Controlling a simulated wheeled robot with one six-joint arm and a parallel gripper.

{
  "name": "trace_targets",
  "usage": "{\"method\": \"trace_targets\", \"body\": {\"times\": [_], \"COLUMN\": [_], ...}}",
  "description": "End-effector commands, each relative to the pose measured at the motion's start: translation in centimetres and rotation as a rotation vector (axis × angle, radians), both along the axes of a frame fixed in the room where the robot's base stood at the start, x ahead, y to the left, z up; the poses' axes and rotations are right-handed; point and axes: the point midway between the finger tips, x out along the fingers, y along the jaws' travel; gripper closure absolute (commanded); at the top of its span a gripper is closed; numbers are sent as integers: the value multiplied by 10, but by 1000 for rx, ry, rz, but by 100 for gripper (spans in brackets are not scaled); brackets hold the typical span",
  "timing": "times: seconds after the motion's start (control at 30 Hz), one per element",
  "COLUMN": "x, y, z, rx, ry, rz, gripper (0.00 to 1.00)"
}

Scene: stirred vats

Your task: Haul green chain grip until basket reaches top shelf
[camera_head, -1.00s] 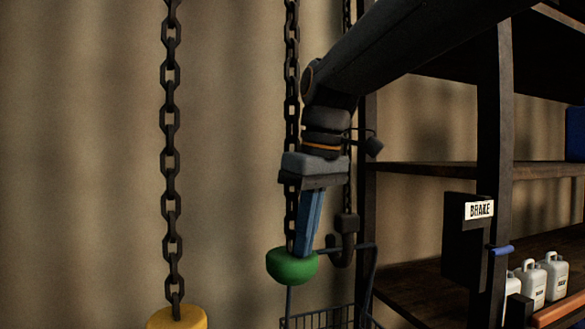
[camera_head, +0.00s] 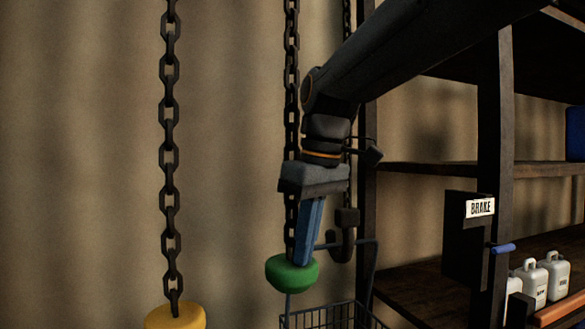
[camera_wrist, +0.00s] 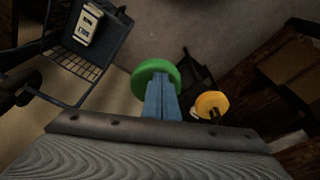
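The green chain grip (camera_head: 292,273) hangs at the lower end of a dark chain (camera_head: 291,110), slightly tilted. My gripper (camera_head: 303,255) points down with its blue fingers at the top of the green grip and looks shut on it. The wrist view shows the fingers (camera_wrist: 161,105) close together against the green grip (camera_wrist: 154,76). The wire basket (camera_head: 332,316) hangs from a dark hook (camera_head: 345,238) behind and right of the green grip, cut off by the lower edge. The wrist view shows a white labelled container (camera_wrist: 88,24) in the basket. The top shelf (camera_head: 545,55) is at upper right.
A yellow grip (camera_head: 176,317) hangs on another chain (camera_head: 169,160) at left. The rack at right has a dark post, a middle shelf (camera_head: 430,168) and a lower shelf with white jugs (camera_head: 533,281). A BRAKE box (camera_head: 465,240) with a blue handle (camera_head: 503,248) is on the post.

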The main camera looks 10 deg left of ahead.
Motion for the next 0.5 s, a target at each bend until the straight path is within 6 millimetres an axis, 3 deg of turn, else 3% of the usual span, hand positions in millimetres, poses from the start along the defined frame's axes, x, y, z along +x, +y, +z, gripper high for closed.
{"method": "trace_targets", "body": {"times": [0.5], "x": [0], "y": [0], "z": [-35], "rx": [-1], "ry": [0], "rz": [0], "gripper": [100]}}
